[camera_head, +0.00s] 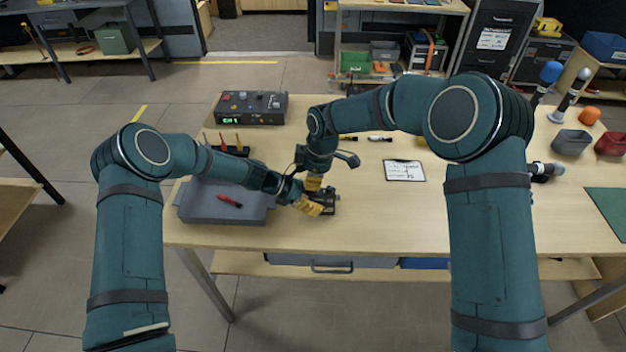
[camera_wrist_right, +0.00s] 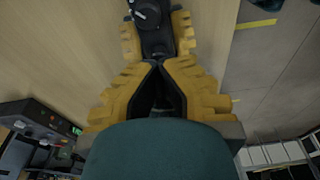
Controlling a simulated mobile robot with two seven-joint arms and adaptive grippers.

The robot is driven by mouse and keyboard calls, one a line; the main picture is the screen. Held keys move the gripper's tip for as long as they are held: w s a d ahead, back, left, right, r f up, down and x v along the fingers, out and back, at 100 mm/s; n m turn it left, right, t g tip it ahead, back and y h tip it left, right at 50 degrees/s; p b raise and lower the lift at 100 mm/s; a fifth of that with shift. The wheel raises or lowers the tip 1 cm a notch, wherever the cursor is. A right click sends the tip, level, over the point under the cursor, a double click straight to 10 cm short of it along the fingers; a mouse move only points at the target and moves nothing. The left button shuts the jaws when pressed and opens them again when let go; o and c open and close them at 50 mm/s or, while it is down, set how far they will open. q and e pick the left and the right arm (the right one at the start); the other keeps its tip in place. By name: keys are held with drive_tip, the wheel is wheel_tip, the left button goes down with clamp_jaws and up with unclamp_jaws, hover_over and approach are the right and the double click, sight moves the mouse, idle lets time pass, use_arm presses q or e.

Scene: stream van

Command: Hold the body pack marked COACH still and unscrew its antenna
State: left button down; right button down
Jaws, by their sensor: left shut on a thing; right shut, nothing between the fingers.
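A dark body pack (camera_head: 331,196) lies near the front left of the workbench. It also shows at the top of the right wrist view (camera_wrist_right: 155,40), with a grey round part on it. Its marking cannot be read and I cannot make out its antenna. My left gripper (camera_head: 318,207) has yellow fingers, shut on the body pack from either side. My right gripper (camera_head: 313,184) points down just over the pack. In the right wrist view its yellow fingertips (camera_wrist_right: 155,68) meet beside the pack with nothing between them.
A grey tray (camera_head: 192,212) with a red item (camera_head: 229,201) is left of the grippers. A dark control box (camera_head: 250,107) stands behind. A clipboard (camera_head: 404,170) lies to the right. Grey (camera_head: 571,143) and red (camera_head: 611,143) bins stand far right. The bench's front middle is clear.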

drive_tip(key=c, duration=1.2)
unclamp_jaws()
drive_tip(key=m, duration=0.4)
drive_tip(key=shift+t, duration=0.4)
drive_tip(key=shift+m, duration=0.9)
drive_tip(key=shift+w+m, duration=0.1)
drive_tip(key=shift+m, duration=1)
